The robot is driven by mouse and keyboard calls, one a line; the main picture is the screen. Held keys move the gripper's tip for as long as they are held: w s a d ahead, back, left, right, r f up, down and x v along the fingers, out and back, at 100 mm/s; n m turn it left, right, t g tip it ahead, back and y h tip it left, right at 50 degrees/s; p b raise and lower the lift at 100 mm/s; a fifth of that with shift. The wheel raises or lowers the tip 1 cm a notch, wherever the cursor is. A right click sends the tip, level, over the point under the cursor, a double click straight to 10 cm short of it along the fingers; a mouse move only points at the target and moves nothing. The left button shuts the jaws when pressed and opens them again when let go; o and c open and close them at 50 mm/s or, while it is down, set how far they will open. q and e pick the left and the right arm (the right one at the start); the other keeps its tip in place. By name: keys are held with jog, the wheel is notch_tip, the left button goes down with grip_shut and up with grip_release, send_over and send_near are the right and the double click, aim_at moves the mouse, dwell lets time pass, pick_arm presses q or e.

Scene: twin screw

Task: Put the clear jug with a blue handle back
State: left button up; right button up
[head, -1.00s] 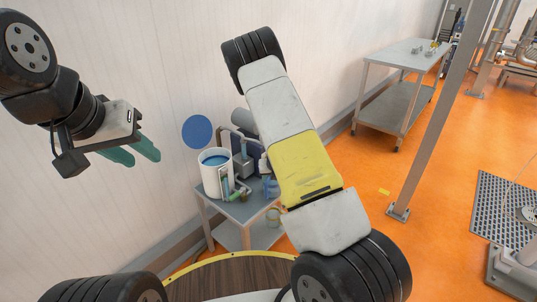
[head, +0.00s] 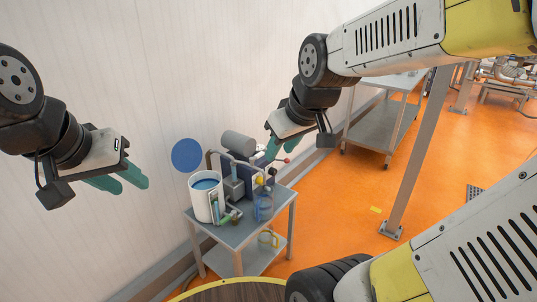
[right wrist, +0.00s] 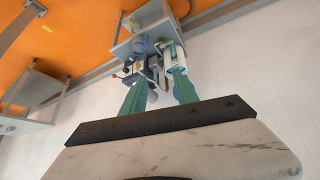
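A clear, bluish jug (head: 263,206) stands on the top of a small grey table (head: 240,234), at its right front side, beside the machine; its handle is too small to make out. My right gripper (head: 275,149) is above and behind the machine, apart from the jug. In the right wrist view its two green fingers (right wrist: 160,95) are spread with nothing between them. My left gripper (head: 122,184) is open and empty at the left, in front of the wall, far from the table.
The machine (head: 235,182) and a white bucket with blue contents (head: 206,197) crowd the tabletop. A jug with a yellow handle (head: 268,239) is on the lower shelf. A metal pillar (head: 413,165) and a grey bench (head: 380,130) stand right.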

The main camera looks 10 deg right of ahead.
jog(key=s+a+r+m, duration=0.1)
jog(key=s+a+m, duration=0.1)
jog(key=s, duration=0.5)
jog(key=shift+s+a+r+m+y, duration=0.2)
jog(key=shift+m+y, duration=0.1)
jog(key=shift+m, duration=0.5)
